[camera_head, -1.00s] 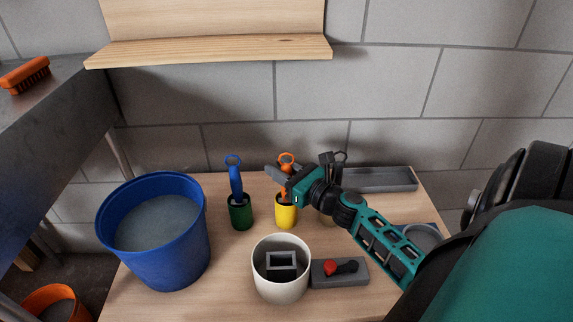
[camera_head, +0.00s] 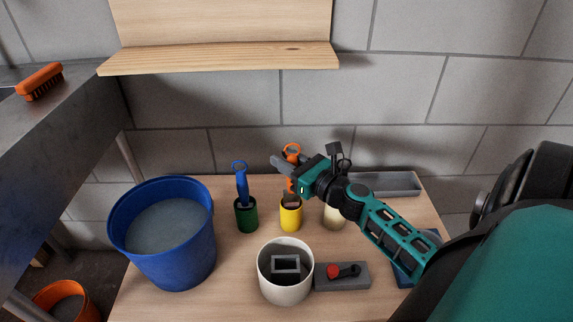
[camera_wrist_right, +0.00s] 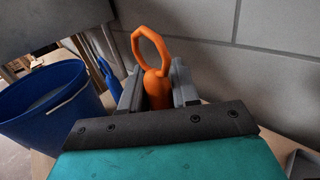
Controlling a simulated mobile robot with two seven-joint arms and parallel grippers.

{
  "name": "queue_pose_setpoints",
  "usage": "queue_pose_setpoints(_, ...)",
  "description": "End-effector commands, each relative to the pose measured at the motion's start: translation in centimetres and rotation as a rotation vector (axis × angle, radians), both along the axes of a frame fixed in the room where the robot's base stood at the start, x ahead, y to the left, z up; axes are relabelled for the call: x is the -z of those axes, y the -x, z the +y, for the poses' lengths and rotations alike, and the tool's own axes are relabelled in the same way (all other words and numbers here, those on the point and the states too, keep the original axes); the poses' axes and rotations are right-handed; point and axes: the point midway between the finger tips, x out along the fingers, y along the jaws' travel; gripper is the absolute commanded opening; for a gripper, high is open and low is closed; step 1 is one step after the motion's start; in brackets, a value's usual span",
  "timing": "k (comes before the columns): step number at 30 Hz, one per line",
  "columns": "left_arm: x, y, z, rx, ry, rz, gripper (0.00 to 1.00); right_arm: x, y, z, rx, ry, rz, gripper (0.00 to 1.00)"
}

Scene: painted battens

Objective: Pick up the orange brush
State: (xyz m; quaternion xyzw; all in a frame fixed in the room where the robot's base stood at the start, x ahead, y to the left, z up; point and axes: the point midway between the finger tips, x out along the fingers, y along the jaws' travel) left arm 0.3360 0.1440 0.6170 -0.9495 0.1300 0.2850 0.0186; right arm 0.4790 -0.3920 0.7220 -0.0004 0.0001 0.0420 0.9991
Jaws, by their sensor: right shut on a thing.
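The orange brush (camera_head: 292,151) has a ring-ended handle and stands upright over the yellow cup (camera_head: 290,219). My right gripper (camera_head: 287,166) is shut on its handle, just below the ring. The wrist view shows the orange handle (camera_wrist_right: 157,88) between the two grey fingers, ring up. The brush's dark lower end shows at the cup's mouth; whether it is clear of the cup I cannot tell. My left gripper is not in view.
A blue brush (camera_head: 242,188) stands in a green cup (camera_head: 246,218) to the left. A blue bucket (camera_head: 196,258), a white pot (camera_head: 286,292) and a grey block (camera_head: 354,281) stand nearby. A wooden shelf (camera_head: 220,61) is above.

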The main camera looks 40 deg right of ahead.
Motion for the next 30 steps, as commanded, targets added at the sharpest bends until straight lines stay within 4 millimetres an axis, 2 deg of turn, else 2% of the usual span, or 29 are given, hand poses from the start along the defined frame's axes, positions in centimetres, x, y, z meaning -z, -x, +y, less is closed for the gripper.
queue_pose_setpoints(1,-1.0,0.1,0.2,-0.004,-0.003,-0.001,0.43,-1.8,0.0,0.0,-0.003,0.003,-0.001,0.0)
queue_pose_setpoints(8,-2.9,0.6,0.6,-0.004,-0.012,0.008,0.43,-6.4,0.0,0.0,-0.004,0.004,0.0,0.0)
queue_pose_setpoints(18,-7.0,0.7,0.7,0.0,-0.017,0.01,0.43,-12.8,0.0,0.1,-0.003,0.003,0.001,0.0)
queue_pose_setpoints(24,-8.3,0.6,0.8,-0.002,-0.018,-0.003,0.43,-14.8,0.0,0.0,-0.002,0.001,0.0,0.0)
queue_pose_setpoints(30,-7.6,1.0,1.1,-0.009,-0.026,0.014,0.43,-15.4,0.0,0.0,-0.001,-0.001,0.0,0.0)
